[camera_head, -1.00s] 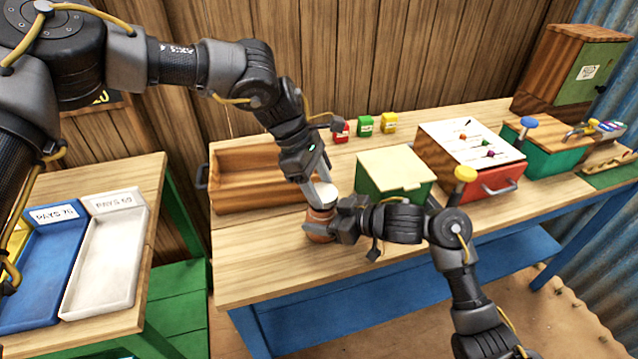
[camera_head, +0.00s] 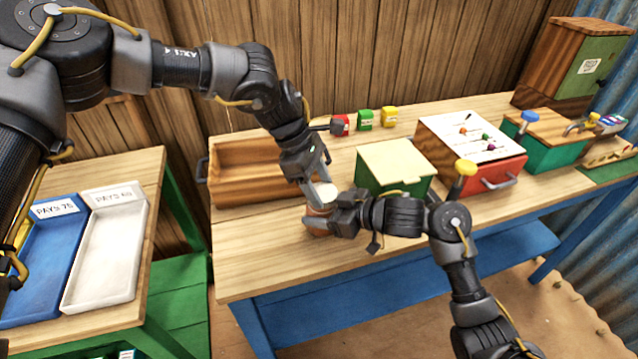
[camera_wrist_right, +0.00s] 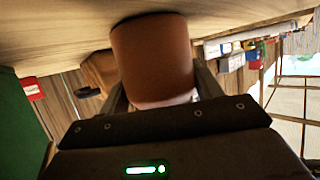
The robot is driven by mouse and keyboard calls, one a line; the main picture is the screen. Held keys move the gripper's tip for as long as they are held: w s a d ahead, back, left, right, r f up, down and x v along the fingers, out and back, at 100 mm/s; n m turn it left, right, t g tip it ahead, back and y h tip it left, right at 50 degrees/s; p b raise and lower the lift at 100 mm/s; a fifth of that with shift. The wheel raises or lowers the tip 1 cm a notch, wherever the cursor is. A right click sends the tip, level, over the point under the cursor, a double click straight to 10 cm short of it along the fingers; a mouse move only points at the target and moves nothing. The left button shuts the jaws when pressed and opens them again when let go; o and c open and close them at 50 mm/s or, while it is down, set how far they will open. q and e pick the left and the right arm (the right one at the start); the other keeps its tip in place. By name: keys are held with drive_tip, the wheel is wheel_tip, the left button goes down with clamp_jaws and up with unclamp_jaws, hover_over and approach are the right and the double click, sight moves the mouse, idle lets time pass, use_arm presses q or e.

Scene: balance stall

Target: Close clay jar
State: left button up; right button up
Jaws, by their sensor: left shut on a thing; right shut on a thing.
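The clay jar (camera_head: 316,230) is a small reddish-brown pot standing on the wooden table. In the right wrist view the jar (camera_wrist_right: 152,60) fills the middle, between the fingers. My right gripper (camera_head: 322,220) is shut on the jar's side. My left gripper (camera_head: 322,191) comes down from above and is shut on a pale round lid (camera_head: 327,194) at the jar's mouth. The fingers hide much of the jar and its rim, so I cannot tell whether the lid is seated.
An open wooden tray (camera_head: 250,190) lies behind and left of the jar. A green box with a cream lid (camera_head: 395,162) stands close on the right, then a red box (camera_head: 470,150) with a white top. Small red, green and yellow packs (camera_head: 365,120) stand behind.

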use_arm(q)
drive_tip(key=shift+f, duration=0.45)
use_arm(e)
drive_tip(key=c, duration=0.5)
use_arm(q)
drive_tip(key=m+g, duration=0.1)
drive_tip(key=m, duration=0.1)
drive_tip(key=m+y, duration=0.1)
drive_tip(key=m, duration=0.2)
drive_tip(key=shift+w+d+f+m+g, duration=0.2)
drive_tip(key=shift+m+g, duration=0.1)
drive_tip(key=shift+g, duration=0.1)
drive_tip(key=m+y, duration=0.1)
drive_tip(key=m, duration=0.1)
drive_tip(key=m+g, duration=0.1)
drive_tip(key=m, duration=0.1)
drive_tip(key=shift+d+r+m+y, duration=0.1)
drive_tip(key=shift+r+m+y, duration=0.05)
drive_tip(key=shift+m+y, duration=0.2)
drive_tip(key=o, duration=0.9)
drive_tip(key=shift+o, duration=0.2)
